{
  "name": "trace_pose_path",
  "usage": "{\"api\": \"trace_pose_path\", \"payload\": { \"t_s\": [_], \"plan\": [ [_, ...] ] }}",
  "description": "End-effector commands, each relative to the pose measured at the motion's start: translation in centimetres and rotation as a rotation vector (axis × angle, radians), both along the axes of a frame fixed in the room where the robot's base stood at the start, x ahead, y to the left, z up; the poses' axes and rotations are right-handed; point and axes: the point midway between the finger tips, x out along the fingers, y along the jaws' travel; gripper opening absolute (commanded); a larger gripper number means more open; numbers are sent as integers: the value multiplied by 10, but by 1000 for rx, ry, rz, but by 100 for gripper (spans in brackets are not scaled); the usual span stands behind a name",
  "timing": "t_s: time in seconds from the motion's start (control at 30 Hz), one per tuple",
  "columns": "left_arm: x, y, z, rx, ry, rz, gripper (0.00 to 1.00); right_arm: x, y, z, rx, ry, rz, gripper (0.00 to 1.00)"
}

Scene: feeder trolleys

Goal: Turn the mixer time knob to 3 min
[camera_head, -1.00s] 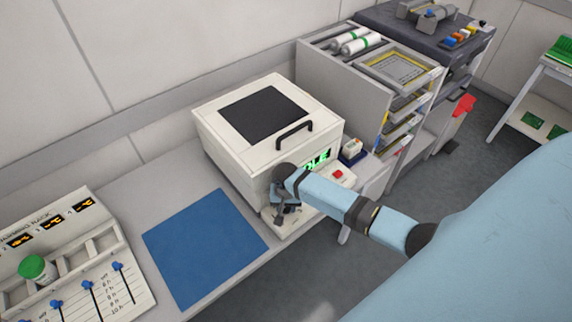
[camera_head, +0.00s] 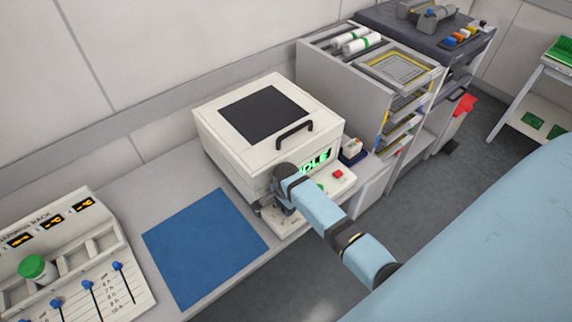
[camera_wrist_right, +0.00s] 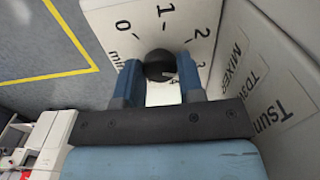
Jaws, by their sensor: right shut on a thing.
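The white mixer (camera_head: 228,133) has a dark window in its lid, a black handle and a green display reading "IDLE", partly covered by my arm. The black time knob (camera_wrist_right: 159,64) sits on a white panel marked 0, 1, 2 and a partly visible further number, with "min" beside the 0. My right gripper (camera_wrist_right: 160,78) has its two blue fingers on either side of the knob and is shut on it. In the head view, the right gripper (camera_head: 272,211) is at the mixer's front corner and hides the knob. I cannot tell exactly which mark the knob points to.
A blue mat (camera_head: 205,247) lies left of the mixer. A rack (camera_head: 75,270) with sliders and a green-capped jar stands at the lower left. A red button (camera_head: 337,174) is on the mixer front, close to my arm. A grey shelf unit (camera_head: 345,83) stands to the right.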

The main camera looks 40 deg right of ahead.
Motion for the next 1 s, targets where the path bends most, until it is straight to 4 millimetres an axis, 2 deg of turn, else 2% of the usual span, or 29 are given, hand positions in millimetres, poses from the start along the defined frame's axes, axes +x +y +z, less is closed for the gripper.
{"api": "trace_pose_path", "payload": {
  "t_s": [0.3,0.73,0.77,0.87,1.0],
  "plan": [
    [2,0,2,0,-5,0,0,1,-2,1,-3,-3,-87,12],
    [2,0,2,-1,-5,1,0,1,-2,1,-3,-3,-94,12],
    [2,0,2,-1,-5,1,0,1,-2,1,-3,-3,-94,38],
    [2,0,2,-1,-5,0,0,1,-1,1,-3,-3,-94,61],
    [1,0,2,-1,-4,0,0,1,-1,1,-2,-2,-93,61]
  ]
}}
